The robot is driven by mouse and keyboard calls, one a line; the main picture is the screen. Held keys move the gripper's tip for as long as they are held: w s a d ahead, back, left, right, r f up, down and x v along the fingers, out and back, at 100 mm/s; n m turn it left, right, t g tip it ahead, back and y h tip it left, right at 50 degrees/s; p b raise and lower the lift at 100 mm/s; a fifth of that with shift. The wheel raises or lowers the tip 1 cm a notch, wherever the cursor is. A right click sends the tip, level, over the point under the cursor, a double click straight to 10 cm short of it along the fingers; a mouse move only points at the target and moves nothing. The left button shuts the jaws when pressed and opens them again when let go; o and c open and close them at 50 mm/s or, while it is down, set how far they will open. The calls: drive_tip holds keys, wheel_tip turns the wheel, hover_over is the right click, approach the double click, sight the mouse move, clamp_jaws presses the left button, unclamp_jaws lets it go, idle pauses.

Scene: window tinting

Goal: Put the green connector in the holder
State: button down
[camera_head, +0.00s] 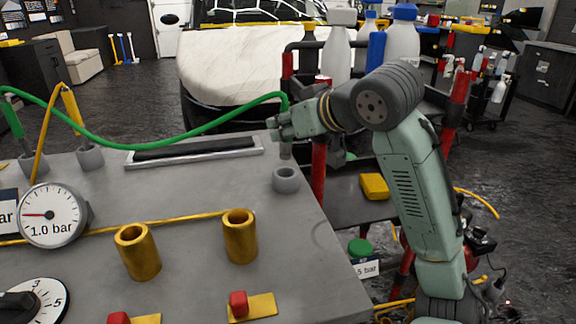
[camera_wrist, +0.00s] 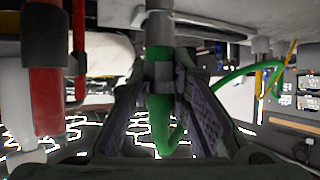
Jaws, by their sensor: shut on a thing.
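My gripper (camera_head: 284,126) is shut on the green connector (camera_wrist: 159,100), which stands about upright between the fingers. A green hose (camera_head: 165,138) runs from the connector's top to the left. In the head view the fingers hide most of the connector; its grey tip (camera_head: 286,152) shows below them. The holder (camera_head: 286,180), a short grey ring, is on the grey panel near its right edge. The tip appears just above the holder, with a small gap. In the wrist view the scene looks upside down, and the connector's grey end points up toward the panel.
Another green connector (camera_head: 13,120) and a yellow one (camera_head: 71,107) stand in grey holders at the panel's left. Two brass cylinders (camera_head: 240,237) and a pressure gauge (camera_head: 50,215) are nearer. Bottles (camera_head: 338,50) and a red post (camera_head: 319,172) stand close behind and right of the gripper.

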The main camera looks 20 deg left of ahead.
sight(289, 156)
drive_tip(key=shift+f, duration=3.25)
drive_tip(key=shift+f, duration=0.1)
drive_tip(key=shift+f, duration=0.15)
drive_tip(key=c, duration=1.5)
unclamp_jaws()
drive_tip(key=shift+r, duration=0.3)
drive_tip(key=b+v, duration=0.1)
drive_tip(key=v, duration=1.1)
drive_tip(key=shift+s+f, duration=0.1)
drive_tip(key=shift+f, duration=0.05)
